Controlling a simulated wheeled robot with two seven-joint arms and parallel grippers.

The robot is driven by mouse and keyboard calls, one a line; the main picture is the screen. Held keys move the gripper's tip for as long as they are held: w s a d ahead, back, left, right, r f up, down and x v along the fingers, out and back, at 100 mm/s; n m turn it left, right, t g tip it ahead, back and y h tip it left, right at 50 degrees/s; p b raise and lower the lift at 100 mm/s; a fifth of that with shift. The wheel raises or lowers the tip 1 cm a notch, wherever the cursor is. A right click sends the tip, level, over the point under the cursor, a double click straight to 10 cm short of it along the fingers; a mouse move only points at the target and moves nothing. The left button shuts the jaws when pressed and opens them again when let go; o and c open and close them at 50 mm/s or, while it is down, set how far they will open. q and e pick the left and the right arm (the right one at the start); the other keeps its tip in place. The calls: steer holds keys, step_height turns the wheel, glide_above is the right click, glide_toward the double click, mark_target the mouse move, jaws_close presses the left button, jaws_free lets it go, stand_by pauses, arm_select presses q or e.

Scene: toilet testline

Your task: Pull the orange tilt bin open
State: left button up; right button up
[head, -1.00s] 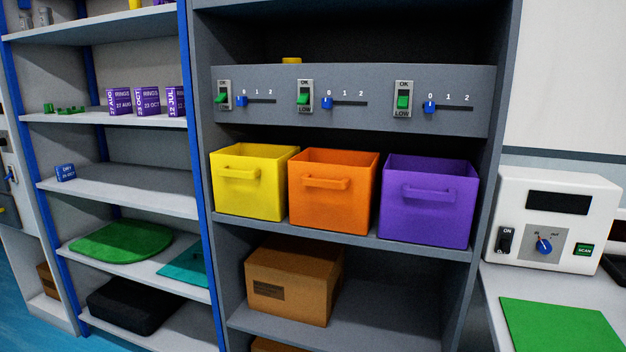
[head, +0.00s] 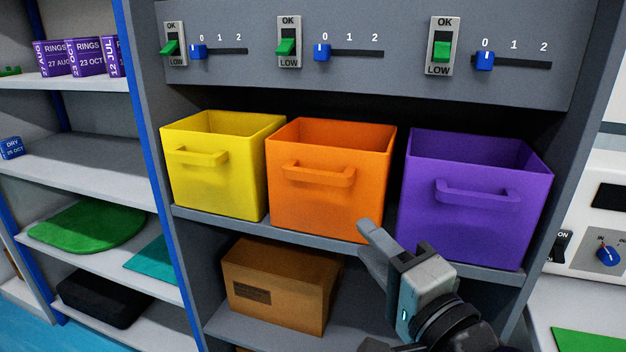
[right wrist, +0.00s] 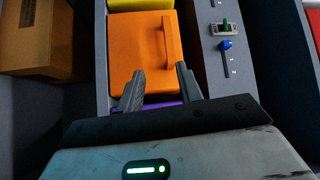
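The orange tilt bin (head: 324,190) stands upright on the middle shelf, between a yellow bin (head: 212,168) and a purple bin (head: 474,200). Its bar handle (head: 318,175) is on the front face. My right gripper (head: 376,248) is in front of the shelf, below and right of the orange bin's handle, touching nothing that I can see. In the right wrist view its two fingers (right wrist: 158,88) are apart with nothing between them, and the orange bin (right wrist: 138,55) with its handle (right wrist: 172,42) lies beyond them. My left gripper is not in view.
A panel with switches and blue sliders (head: 365,45) is above the bins. A cardboard box (head: 275,285) sits on the shelf below. A side rack (head: 80,160) is at the left, and a white device (head: 600,220) stands at the right.

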mark_target(318, 179)
steer(key=x, duration=0.5)
steer(key=r+p+x, duration=0.1)
steer(key=x, duration=1)
steer(key=shift+a+r, duration=0.2)
steer(key=shift+r, duration=0.1)
steer(key=shift+s, duration=0.1)
jaws_close()
